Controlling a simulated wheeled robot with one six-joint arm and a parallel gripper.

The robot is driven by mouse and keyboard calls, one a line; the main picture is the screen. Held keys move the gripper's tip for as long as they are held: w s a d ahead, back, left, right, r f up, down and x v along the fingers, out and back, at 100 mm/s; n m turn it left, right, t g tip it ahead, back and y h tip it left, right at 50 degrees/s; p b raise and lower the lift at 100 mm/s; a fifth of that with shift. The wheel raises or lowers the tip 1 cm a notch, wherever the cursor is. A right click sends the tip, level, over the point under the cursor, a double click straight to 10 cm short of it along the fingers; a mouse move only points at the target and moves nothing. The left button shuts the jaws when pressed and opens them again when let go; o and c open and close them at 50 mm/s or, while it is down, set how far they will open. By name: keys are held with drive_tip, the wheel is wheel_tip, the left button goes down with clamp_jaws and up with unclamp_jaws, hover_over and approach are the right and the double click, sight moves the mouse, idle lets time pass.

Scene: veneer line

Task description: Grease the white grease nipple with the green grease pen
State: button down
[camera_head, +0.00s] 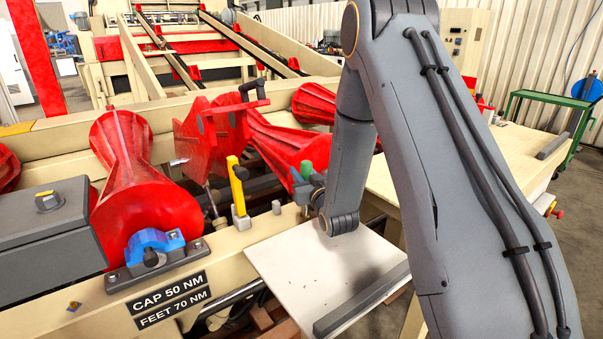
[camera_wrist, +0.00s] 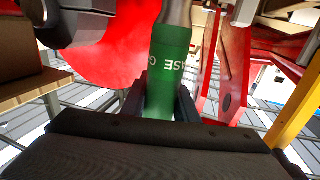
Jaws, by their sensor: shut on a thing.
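My gripper (camera_wrist: 163,88) is shut on the green grease pen (camera_wrist: 170,62), one dark finger on each side. White letters show upside down on its barrel, and its paler end points to the top of the wrist view. In the head view the green pen (camera_head: 306,169) stands out above my gripper (camera_head: 309,187), over the machine's cream rail. A small pale peg (camera_head: 179,162) juts from the side of the red bracket (camera_head: 205,135), to the left of the pen and apart from it. I cannot tell whether it is the white grease nipple.
A yellow-handled tool (camera_head: 237,183) stands upright in a grey holder on the rail. Red rollers (camera_head: 142,205) and a blue bearing cap (camera_head: 155,243) lie to the left. A pale board (camera_head: 300,270) with a dark bar is below my arm.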

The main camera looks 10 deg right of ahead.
drive_tip(key=shift+r, duration=0.45)
drive_tip(key=shift+r+p, duration=1.5)
drive_tip(key=shift+r, duration=0.9)
